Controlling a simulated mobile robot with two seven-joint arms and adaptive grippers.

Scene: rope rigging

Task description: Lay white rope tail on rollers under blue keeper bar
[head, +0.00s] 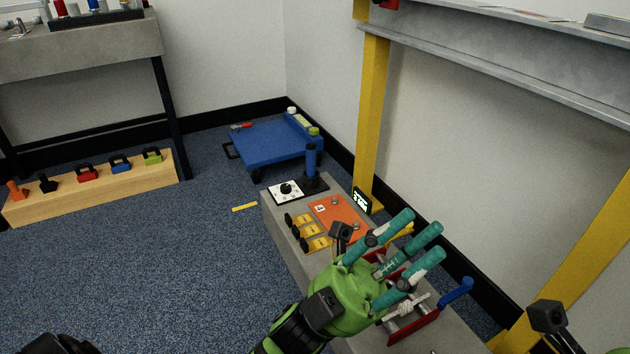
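A red fixture with grey rollers (427,319) sits on the grey bench, partly hidden behind my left gripper. White rope (406,306) lies bunched at the rollers, beside the lower finger; where its tail ends I cannot tell. A blue bar (457,290), apparently the keeper bar, sticks up at the right side of the fixture. My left gripper (427,240), green with teal fingers, is over the fixture, its fingers extended and spread apart, with nothing visibly held. Only a black and green piece of my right gripper (548,318) shows at the bottom right; its fingers are out of frame.
The grey bench (285,236) also carries an orange plate (340,215), yellow clamps (300,228) and a white dial panel (285,191). Yellow posts (371,110) stand to its right. A blue cart (265,147) is behind. Open carpet lies left.

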